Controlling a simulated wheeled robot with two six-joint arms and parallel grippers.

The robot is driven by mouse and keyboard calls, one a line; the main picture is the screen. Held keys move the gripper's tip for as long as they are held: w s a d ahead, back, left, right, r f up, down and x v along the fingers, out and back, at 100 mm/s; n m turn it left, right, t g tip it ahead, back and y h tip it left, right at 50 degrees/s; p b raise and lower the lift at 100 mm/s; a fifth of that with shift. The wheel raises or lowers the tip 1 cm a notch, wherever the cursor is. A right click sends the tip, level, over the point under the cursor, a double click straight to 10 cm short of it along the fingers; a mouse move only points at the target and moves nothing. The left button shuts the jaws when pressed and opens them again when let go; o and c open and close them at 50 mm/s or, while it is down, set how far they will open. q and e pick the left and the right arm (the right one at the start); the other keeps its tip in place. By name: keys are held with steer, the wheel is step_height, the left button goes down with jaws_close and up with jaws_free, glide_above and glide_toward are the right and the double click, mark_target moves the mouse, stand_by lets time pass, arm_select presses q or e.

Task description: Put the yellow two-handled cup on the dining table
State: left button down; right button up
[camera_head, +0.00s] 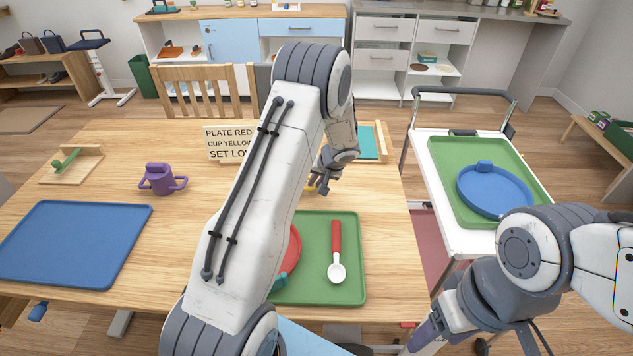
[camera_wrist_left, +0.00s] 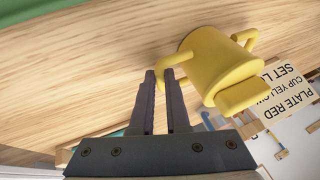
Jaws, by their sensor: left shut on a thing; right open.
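My left gripper (camera_head: 322,186) is over the dining table (camera_head: 385,215), behind the green tray. In the left wrist view its fingers (camera_wrist_left: 160,74) are shut on one handle of the yellow two-handled cup (camera_wrist_left: 215,62). In the head view my left arm hides nearly all of the cup, and only a small yellow edge (camera_head: 312,183) shows. Wooden tabletop lies behind the cup in the wrist view; I cannot tell whether the cup touches it. My right gripper (camera_head: 424,338) is low at the right, off the table's front right side, open and partly cut by the frame.
A green tray (camera_head: 350,285) holds a red plate (camera_head: 291,255) and a red-handled spoon (camera_head: 337,250). A blue tray (camera_head: 75,240), purple two-handled cup (camera_head: 160,179) and sign (camera_head: 228,140) stand on the table. A trolley (camera_head: 440,215) carries a blue plate (camera_head: 495,190) at right.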

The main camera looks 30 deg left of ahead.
arm_select(q)
steer(key=c, duration=0.9)
jaws_free()
steer(key=shift+r, duration=0.1)
steer(key=v, duration=1.1)
steer(key=s+d+r+m+h, duration=0.25)
steer(key=s+d+r, duration=0.25)
steer(key=s+d, duration=0.45)
steer(key=s+d+r+m+g+h, duration=0.1)
steer(key=s+d+m+h, duration=0.1)
steer(key=s+d+m, duration=0.2)
steer(key=s+d+r+m+g+h, duration=0.1)
steer(key=s+d+m, duration=0.4)
steer(key=s, duration=1.5)
steer(key=d+r, duration=0.1)
steer(key=d, duration=0.4)
steer(key=shift+s+g+h+b, duration=0.15)
steer(key=shift+g+h+b, duration=0.15)
steer(key=shift+h, duration=0.05)
steer(key=shift+r, duration=0.15)
